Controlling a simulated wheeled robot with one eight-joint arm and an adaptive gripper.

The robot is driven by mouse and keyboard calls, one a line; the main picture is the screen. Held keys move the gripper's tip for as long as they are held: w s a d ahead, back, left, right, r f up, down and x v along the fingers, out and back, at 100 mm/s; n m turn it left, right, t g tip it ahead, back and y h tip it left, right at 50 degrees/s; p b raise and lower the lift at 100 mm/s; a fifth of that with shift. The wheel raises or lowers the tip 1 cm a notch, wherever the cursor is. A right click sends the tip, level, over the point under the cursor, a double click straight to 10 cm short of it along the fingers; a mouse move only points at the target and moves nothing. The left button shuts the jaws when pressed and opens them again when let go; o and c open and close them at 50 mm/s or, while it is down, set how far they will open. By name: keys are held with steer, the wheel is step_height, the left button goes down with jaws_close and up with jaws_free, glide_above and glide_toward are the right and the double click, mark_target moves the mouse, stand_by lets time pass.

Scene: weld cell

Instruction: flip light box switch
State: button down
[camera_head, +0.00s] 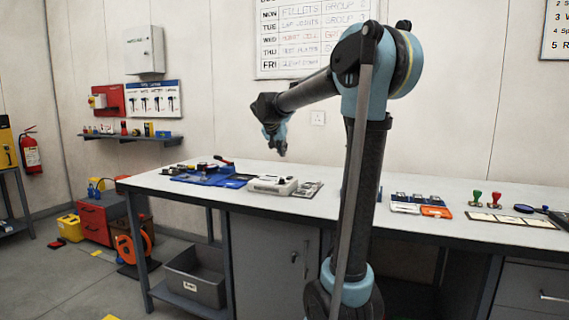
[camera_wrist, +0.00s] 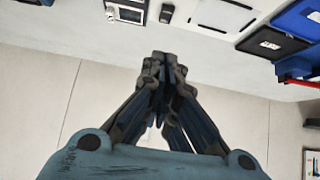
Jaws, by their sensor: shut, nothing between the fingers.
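The light box (camera_head: 270,186) is a low white-grey box on the workbench, left of centre in the head view. It also shows at the top of the wrist view (camera_wrist: 208,14), partly cut off by the frame edge. A small black part (camera_wrist: 167,13) at its end looks like the switch; its position cannot be told. My gripper (camera_head: 281,153) hangs in the air above the bench, over and behind the light box and apart from it. In the wrist view its fingers (camera_wrist: 163,62) are together and hold nothing.
Cards, stamps and an orange item (camera_head: 436,212) lie farther right on the bench (camera_head: 345,205). The wall (camera_head: 215,110) is behind.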

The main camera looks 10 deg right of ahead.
glide_above(289, 178)
steer(key=f, duration=0.7)
steer(key=shift+w+a, duration=0.15)
steer(key=shift+w, duration=0.05)
step_height(289, 178, down, 2)
steer(key=shift+s+f, duration=0.1)
steer(key=shift+f, duration=0.75)
